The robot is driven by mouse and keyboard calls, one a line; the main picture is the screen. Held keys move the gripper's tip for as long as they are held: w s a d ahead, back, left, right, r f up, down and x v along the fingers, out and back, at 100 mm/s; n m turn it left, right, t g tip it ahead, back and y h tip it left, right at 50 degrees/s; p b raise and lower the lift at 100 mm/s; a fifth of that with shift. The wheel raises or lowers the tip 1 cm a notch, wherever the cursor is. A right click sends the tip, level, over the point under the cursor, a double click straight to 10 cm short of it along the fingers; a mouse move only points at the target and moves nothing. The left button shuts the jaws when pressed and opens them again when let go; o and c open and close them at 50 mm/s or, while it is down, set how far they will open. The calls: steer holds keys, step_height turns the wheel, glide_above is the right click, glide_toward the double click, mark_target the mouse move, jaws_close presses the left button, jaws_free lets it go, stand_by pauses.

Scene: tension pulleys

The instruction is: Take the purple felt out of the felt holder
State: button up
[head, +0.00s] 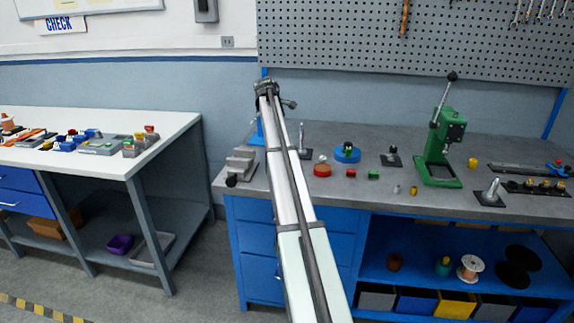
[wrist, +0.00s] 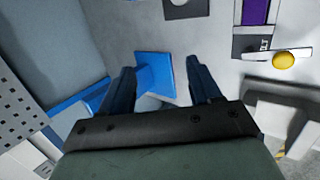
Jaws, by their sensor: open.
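The purple felt (wrist: 256,11) shows at the top right of the wrist view, cut off by the frame edge. It lies in the felt holder (wrist: 242,46), which has pale side strips, a dark end with white lettering and a pale bar with a yellow knob (wrist: 284,60). My gripper (wrist: 160,68) is open and empty, to the left of the holder and apart from it. I cannot pick out the felt or its holder in the head view, where my arm covers part of the bench.
A blue plate (wrist: 155,76) shows between and beyond my fingers. The grey bench (head: 330,190) carries a grey vise-like block (head: 241,160), a red disc (head: 322,170), a blue disc (head: 347,155) and a green press (head: 440,150). A pegboard (head: 400,40) stands behind.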

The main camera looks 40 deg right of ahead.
steer(key=s+f+g+y, duration=0.1)
steer(key=s+g+y, duration=0.3)
steer(key=s+y, duration=0.25)
steer(key=f, duration=0.9)
steer(key=s+f, duration=0.1)
steer(key=f, duration=0.3)
steer(key=shift+a+f, duration=0.3)
steer(key=shift+a, duration=0.05)
steer(key=shift+w, duration=0.1)
steer(key=shift+c, duration=0.4)
steer(key=c, duration=1)
